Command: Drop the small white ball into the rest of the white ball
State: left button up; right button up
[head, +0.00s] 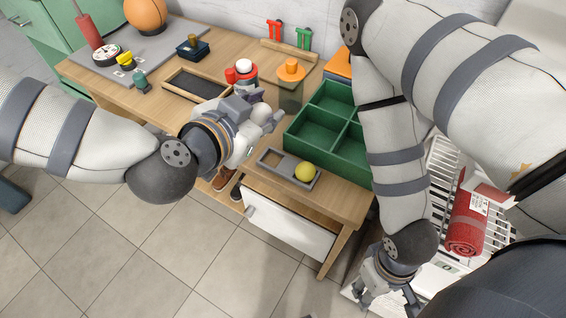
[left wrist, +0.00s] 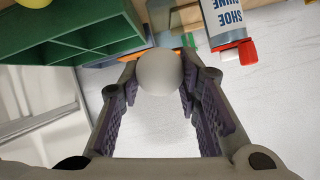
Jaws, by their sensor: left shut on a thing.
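The small white ball (left wrist: 160,72) is between the fingertips of my left gripper (left wrist: 158,82) in the left wrist view. The gripper is shut on it, clear of any surface below. In the head view my left gripper (head: 263,108) is over the desk, left of the green divided box. I cannot tell for sure which thing is the white ball's rest. A grey tray (head: 268,158) near the desk's front edge holds a yellow ball (head: 305,171). My right gripper (head: 387,290) hangs low at the right, apparently open and empty.
The green divided box (head: 318,128) and an orange-topped jar (head: 290,88) stand close to my left gripper. A shoe shine bottle (left wrist: 226,28) with a red cap is near it too. A dark tray (head: 196,84) lies left. A red roll (head: 466,222) is at right.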

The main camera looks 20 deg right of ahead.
pick_arm(q)
notch_tip(320, 180, down, 5)
jog(key=shift+f+b, duration=0.2)
jog(key=shift+b, duration=0.85)
jog(key=shift+f, duration=0.25)
jog(key=shift+r, duration=0.1)
pick_arm(e)
jog(key=shift+g, duration=0.8)
jog(key=s+f, duration=0.4)
jog(key=shift+r, duration=0.1)
pick_arm(q)
jog(key=o, duration=1)
jog(key=shift+a+r, duration=0.1)
jog(key=v, duration=0.7)
jog(key=shift+s+a+r, duration=0.15)
